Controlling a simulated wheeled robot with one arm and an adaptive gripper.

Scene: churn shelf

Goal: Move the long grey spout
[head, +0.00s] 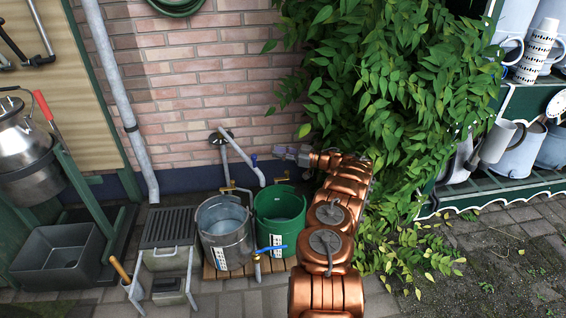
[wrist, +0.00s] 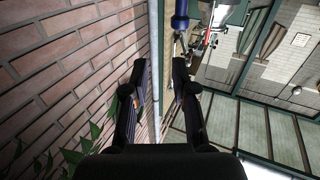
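A long grey spout (head: 243,158) stands out from the brick wall in the head view, slanting down to the right above two buckets. A small blue part (head: 254,160) is beside it. My gripper (head: 280,152) is just right of the spout, close to the wall; its fingers are too small to make out there. In the wrist view my gripper (wrist: 160,72) is open, its two dark fingers apart with nothing held between them. A pale grey bar runs behind the gap; I cannot tell whether it is the spout or the wall's downpipe.
A metal bucket (head: 225,233) and a green bucket (head: 280,217) stand below the spout. A blue-handled tap (head: 270,249) is in front of them. Leafy branches (head: 400,100) hang at right. A downpipe (head: 120,95) and a churn (head: 24,150) are at left.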

